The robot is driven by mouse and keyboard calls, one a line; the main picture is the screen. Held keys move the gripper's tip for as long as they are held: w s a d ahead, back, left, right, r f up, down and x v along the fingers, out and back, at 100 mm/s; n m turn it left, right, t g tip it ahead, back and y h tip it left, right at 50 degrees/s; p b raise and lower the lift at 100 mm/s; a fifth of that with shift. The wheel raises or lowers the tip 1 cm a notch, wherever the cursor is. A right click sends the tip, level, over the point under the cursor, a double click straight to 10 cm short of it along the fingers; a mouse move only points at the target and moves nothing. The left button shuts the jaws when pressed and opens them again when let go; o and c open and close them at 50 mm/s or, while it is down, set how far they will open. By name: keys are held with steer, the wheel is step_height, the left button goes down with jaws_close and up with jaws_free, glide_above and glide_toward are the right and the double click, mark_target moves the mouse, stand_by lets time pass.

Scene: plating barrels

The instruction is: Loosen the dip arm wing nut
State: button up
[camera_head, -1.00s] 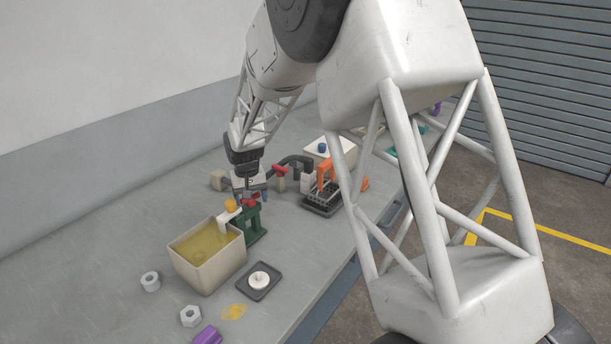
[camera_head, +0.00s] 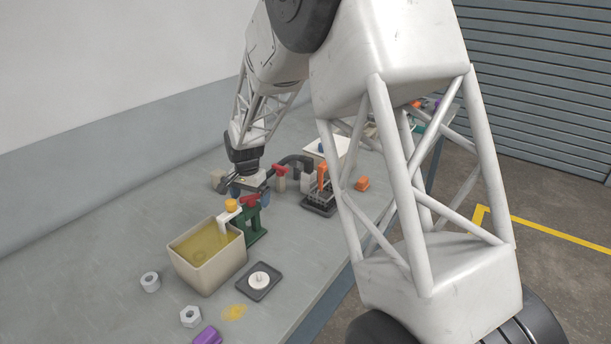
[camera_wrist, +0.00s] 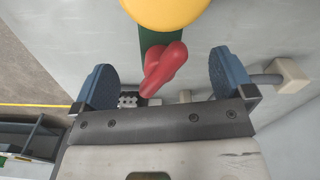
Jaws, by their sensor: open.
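The red wing nut (camera_head: 250,201) sits at the top of a green stand (camera_head: 254,224) beside the tank. A pale dip arm (camera_head: 228,215) with a yellow knob (camera_head: 231,205) reaches from there over the tank (camera_head: 209,269) of yellowish liquid. My gripper (camera_head: 250,191) is open just above and behind the wing nut. In the wrist view, the wing nut (camera_wrist: 165,68) shows between the two blue finger pads of my gripper (camera_wrist: 163,80), with a gap on each side. The yellow knob (camera_wrist: 166,9) is beyond it at the top edge. I cannot see any contact.
A dark tray with a white round piece (camera_head: 259,281) lies in front of the stand. A second red handle (camera_head: 280,169), a dark pipe and an orange-handled rack (camera_head: 321,193) stand behind right.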

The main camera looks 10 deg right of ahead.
mark_target(251, 196)
steer(key=shift+m, duration=1.1)
steer(key=shift+r, duration=0.4)
steer(key=r, duration=0.7)
steer(key=shift+s+d+r, duration=0.15)
steer(key=shift+s+r, duration=0.1)
steer(key=shift+r, duration=0.05)
steer(key=s+d+r+n, duration=0.1)
steer(key=s+d+r, duration=0.2)
steer(key=s, duration=0.4)
steer(key=s+d+r+n, duration=0.1)
steer(key=s+d+r, duration=0.3)
steer(key=s+d, duration=0.1)
steer(key=s+d+r+n+t, duration=0.1)
steer(key=s+d+r, duration=0.3)
steer(key=s, duration=0.4)
steer(key=shift+s+d+n, duration=0.35)
steer(key=shift+d+n, duration=0.15)
steer(key=shift+d, duration=0.1)
